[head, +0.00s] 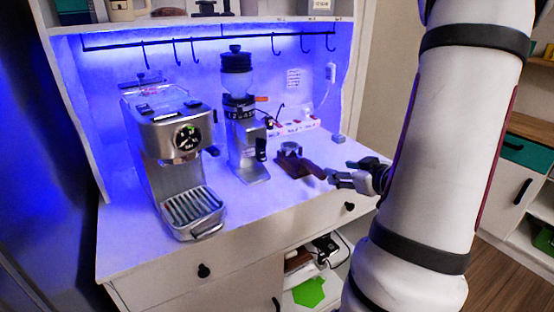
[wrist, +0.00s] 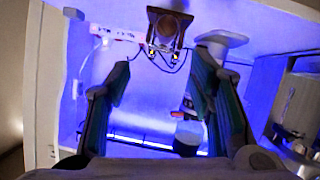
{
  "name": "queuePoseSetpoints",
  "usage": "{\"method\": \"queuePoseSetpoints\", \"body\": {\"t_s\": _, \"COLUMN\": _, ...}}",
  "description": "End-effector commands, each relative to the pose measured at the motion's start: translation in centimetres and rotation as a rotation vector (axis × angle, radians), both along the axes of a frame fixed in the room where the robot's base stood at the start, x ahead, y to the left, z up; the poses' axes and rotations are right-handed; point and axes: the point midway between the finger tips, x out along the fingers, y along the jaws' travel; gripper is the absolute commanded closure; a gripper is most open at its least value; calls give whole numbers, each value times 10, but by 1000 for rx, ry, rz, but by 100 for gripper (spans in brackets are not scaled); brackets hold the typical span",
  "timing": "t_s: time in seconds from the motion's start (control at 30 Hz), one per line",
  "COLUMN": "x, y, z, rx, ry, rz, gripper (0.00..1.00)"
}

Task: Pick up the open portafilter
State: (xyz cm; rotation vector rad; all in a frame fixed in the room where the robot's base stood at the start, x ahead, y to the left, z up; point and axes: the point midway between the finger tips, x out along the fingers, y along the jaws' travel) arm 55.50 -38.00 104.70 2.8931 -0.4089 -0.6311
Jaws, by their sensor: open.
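The open portafilter (head: 291,148) rests on a dark brown stand (head: 291,166) on the white counter, right of the grinder. It has a metal head, and its dark handle points toward my gripper. My gripper (head: 334,179) is open and empty, just right of the handle end in the head view. In the wrist view, my two fingers (wrist: 161,65) are spread apart. A brown shape (wrist: 166,28), the stand or portafilter, shows beyond them at the top middle. I cannot tell the exact gap between fingertips and handle.
A silver espresso machine (head: 175,135) stands at the left of the counter. A grinder (head: 245,130) stands between it and the portafilter. A power strip (head: 297,127) lies behind at the wall. Hooks (head: 275,45) hang above. The front middle of the counter is clear.

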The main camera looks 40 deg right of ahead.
Motion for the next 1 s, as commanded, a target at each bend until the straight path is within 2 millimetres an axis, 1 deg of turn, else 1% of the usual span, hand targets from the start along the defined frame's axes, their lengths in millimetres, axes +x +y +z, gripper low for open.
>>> {"method": "queuePoseSetpoints", "body": {"t_s": 0.07, "x": 1, "y": -1, "z": -5, "rx": 8, "ry": -12, "rz": 5, "gripper": 51}}
{"method": "queuePoseSetpoints", "body": {"t_s": 0.17, "x": 11, "y": -4, "z": -9, "rx": 7, "ry": -16, "rz": 8, "gripper": 51}}
{"method": "queuePoseSetpoints", "body": {"t_s": 0.4, "x": 51, "y": -16, "z": -26, "rx": 6, "ry": -16, "rz": 8, "gripper": 51}}
{"method": "queuePoseSetpoints", "body": {"t_s": 0.5, "x": 63, "y": -21, "z": -31, "rx": 7, "ry": -14, "rz": 7, "gripper": 51}}
{"method": "queuePoseSetpoints", "body": {"t_s": 0.77, "x": 79, "y": -24, "z": -38, "rx": 7, "ry": -15, "rz": 7, "gripper": 51}}
{"method": "queuePoseSetpoints", "body": {"t_s": 1.0, "x": 110, "y": -28, "z": -53, "rx": 7, "ry": -14, "rz": 7, "gripper": 51}}
